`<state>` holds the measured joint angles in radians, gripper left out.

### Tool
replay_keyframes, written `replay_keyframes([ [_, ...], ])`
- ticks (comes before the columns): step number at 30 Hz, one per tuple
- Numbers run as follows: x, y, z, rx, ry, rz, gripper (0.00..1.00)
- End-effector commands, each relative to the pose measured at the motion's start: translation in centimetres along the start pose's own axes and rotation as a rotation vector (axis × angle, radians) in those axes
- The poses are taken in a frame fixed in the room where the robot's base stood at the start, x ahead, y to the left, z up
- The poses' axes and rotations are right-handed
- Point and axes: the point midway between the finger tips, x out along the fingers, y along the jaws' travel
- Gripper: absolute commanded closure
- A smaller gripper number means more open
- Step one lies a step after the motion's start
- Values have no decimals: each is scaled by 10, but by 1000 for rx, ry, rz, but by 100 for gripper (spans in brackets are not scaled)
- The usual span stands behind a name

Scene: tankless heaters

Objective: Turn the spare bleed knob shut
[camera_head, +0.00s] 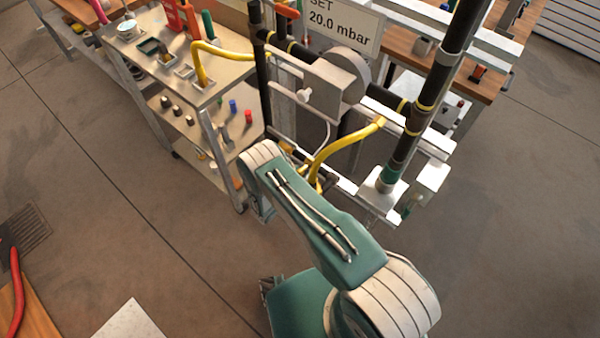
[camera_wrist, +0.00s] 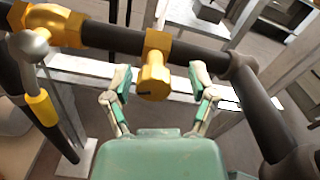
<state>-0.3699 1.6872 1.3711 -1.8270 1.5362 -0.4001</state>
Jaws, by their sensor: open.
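In the wrist view a brass knob (camera_wrist: 154,82) with a dark mark on its face hangs from a brass fitting on a black pipe (camera_wrist: 110,37). I take it for the bleed knob; no label shows. My gripper (camera_wrist: 160,71) is open, with one finger on each side of the knob. Gaps show between the knob and both fingers, so neither appears to touch it. In the head view my arm reaches toward the pipe stand, and I cannot make out the gripper or the knob there.
A lever with a yellow sleeve (camera_wrist: 41,108) and a larger brass fitting (camera_wrist: 55,25) sit left of the knob. A thick black pipe (camera_wrist: 262,105) slants down at right. Yellow hoses (camera_head: 345,138) curve near my arm. A tool cart (camera_head: 180,62) stands at left.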

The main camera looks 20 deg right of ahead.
Motion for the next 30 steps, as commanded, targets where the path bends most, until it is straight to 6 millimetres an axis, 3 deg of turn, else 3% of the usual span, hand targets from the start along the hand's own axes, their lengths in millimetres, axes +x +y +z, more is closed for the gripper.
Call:
replay_keyframes([
  [3,-1,1,0,0,-1,1,27],
  [5,0,0,0,1,0,1,49],
  [8,2,-1,0,3,3,2,93],
  [9,2,-1,0,4,4,3,100],
  [30,2,-3,0,37,3,-3,100],
])
